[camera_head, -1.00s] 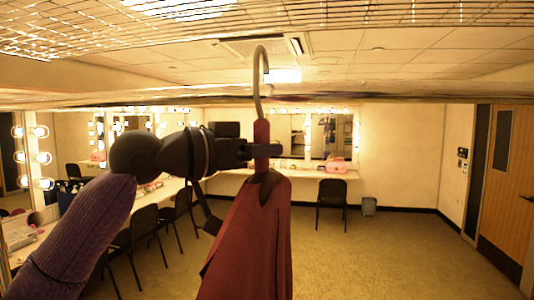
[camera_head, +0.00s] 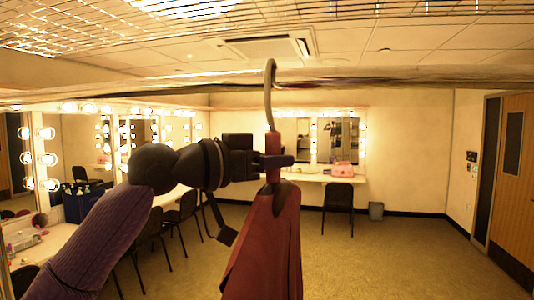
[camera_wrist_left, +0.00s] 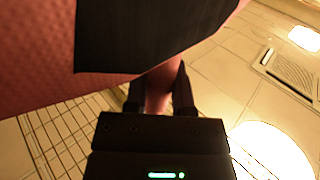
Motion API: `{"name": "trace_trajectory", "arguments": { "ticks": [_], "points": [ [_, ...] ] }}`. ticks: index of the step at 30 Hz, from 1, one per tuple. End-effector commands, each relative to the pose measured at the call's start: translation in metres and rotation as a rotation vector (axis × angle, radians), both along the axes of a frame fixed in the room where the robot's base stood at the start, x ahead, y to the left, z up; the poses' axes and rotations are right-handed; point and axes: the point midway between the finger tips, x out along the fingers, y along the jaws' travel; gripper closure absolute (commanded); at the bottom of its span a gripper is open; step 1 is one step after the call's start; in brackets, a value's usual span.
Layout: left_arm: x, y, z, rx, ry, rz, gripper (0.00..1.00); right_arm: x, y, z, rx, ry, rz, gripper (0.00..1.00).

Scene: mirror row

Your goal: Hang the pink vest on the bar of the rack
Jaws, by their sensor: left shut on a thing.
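The vest (camera_head: 268,255) looks dark pinkish red and hangs on a hanger whose grey hook (camera_head: 268,95) points up. My left gripper (camera_head: 274,161) is shut on the hanger's reddish neck, just above the vest's shoulders. The wrist view shows the neck (camera_wrist_left: 158,90) between the fingers and reddish cloth (camera_wrist_left: 40,85) beyond. The rack's bar (camera_head: 400,80) crosses the head view. The hook overlaps the bar there, with its top above it; I cannot tell whether it rests on the bar. My right gripper is out of view.
A lit mirror counter with chairs (camera_head: 182,215) and a blue crate (camera_head: 84,205) runs along the left. The carpet (camera_head: 380,265) at right is clear.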

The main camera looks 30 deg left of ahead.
Motion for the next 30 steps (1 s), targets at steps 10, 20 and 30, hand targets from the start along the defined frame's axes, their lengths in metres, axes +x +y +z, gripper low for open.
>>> {"name": "trace_trajectory", "arguments": {
  "ticks": [10,20,30],
  "points": [
    [0.0009,-0.0006,-0.0009,-0.001,-0.002,0.0,0.63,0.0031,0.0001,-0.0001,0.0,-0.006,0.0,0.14],
    [0.0009,-0.0006,-0.0012,-0.001,-0.001,0.0,0.28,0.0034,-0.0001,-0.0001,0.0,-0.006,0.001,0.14],
    [0.001,-0.0005,-0.0015,0.0,0.0,0.0,0.0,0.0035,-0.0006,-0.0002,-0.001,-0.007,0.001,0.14]
  ]
}}
